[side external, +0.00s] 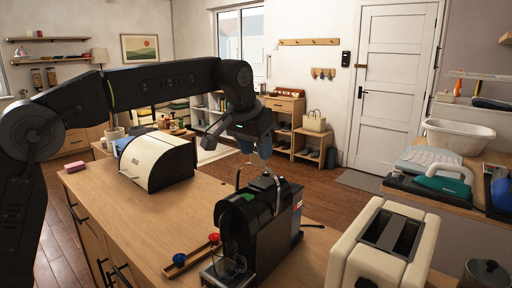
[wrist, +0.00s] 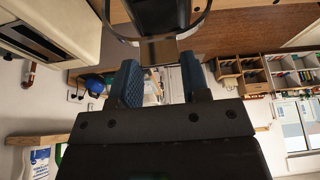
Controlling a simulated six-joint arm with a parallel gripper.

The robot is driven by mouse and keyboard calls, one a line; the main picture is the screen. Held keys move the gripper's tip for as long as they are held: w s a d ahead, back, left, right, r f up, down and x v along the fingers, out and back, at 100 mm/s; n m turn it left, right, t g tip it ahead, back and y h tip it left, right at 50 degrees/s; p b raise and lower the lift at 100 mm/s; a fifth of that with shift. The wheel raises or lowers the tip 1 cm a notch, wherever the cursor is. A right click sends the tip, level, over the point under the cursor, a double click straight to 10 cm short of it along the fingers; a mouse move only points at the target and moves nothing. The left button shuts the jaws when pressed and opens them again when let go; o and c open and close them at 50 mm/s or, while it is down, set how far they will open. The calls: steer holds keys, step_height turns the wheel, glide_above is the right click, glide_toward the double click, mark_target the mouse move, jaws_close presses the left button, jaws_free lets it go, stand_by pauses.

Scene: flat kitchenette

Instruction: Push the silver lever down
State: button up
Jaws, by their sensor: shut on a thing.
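The black coffee machine (side external: 258,226) stands on the wooden counter near the front. Its silver lever (side external: 278,188) shows as a thin raised metal loop at the top of the machine. In the wrist view the lever (wrist: 157,50) is a curved bar with a flat silver middle, between my fingertips. My gripper (side external: 261,148) is above the machine, with its blue finger pads pointing down. The exact contact is hard to see in the side view.
A cream toaster (side external: 378,246) stands to the right of the machine. A cream bread box (side external: 158,164) is behind it to the left. A wooden holder (side external: 190,256) with red and blue items lies beside the machine. Bare counter lies between bread box and machine.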

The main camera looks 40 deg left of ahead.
jaws_close()
steer(key=shift+s, duration=0.15)
steer(key=s+t, duration=0.2)
steer(key=s+f+t, duration=0.1)
steer(key=s+t, duration=0.1)
steer(key=s, duration=0.1)
steer(key=s+f+t, duration=0.1)
steer(key=s+t, duration=0.1)
steer(key=s, duration=0.1)
steer(key=shift+s+d+f, duration=0.1)
steer(key=shift+d+f, duration=0.05)
steer(key=shift+d, duration=0.1)
steer(key=s+f, duration=0.4)
steer(key=shift+d+f, duration=0.1)
steer(key=shift+f, duration=0.1)
steer(key=shift+s+f, duration=0.5)
steer(key=shift+f, duration=0.4)
